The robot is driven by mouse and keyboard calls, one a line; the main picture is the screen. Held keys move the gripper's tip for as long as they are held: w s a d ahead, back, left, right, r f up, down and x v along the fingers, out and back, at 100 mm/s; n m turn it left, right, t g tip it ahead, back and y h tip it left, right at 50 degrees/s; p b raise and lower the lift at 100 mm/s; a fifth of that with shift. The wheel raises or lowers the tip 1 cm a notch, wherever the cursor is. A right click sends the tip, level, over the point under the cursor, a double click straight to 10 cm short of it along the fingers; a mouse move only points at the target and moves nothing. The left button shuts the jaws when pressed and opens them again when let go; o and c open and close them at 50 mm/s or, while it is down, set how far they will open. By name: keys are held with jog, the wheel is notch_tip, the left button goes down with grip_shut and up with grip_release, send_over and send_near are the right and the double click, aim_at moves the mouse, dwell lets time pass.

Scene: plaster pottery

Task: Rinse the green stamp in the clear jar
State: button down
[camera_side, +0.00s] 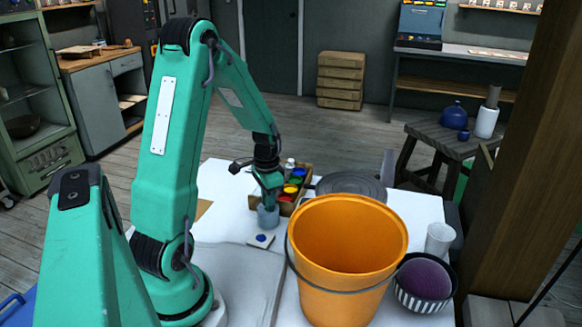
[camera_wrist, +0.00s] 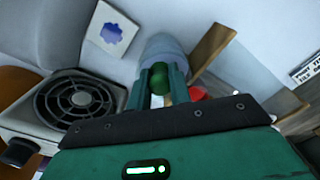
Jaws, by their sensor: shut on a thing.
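My gripper (camera_side: 268,203) points down at the clear jar (camera_side: 268,217), which looks grey-blue and stands on the white table beside the paint crate. In the wrist view my gripper (camera_wrist: 157,84) is shut on the green stamp (camera_wrist: 158,79), a rounded dark green piece between the two fingers. The jar (camera_wrist: 163,48) shows just beyond the fingertips, and the stamp overlaps it in that view. The stamp's lower end is hidden, and I cannot tell how deep it sits in the jar. In the side view the stamp cannot be made out clearly.
A wooden crate (camera_side: 284,209) of coloured paint pots stands close behind the jar. A white card with a blue mark (camera_side: 261,239) lies in front. A tall orange bucket (camera_side: 345,265) stands to the right. A white unit with a dark round grate (camera_wrist: 75,100) shows left in the wrist view.

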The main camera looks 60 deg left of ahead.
jog(key=shift+r, duration=3.3)
jog(key=shift+r, duration=0.1)
jog(key=shift+r, duration=1.4)
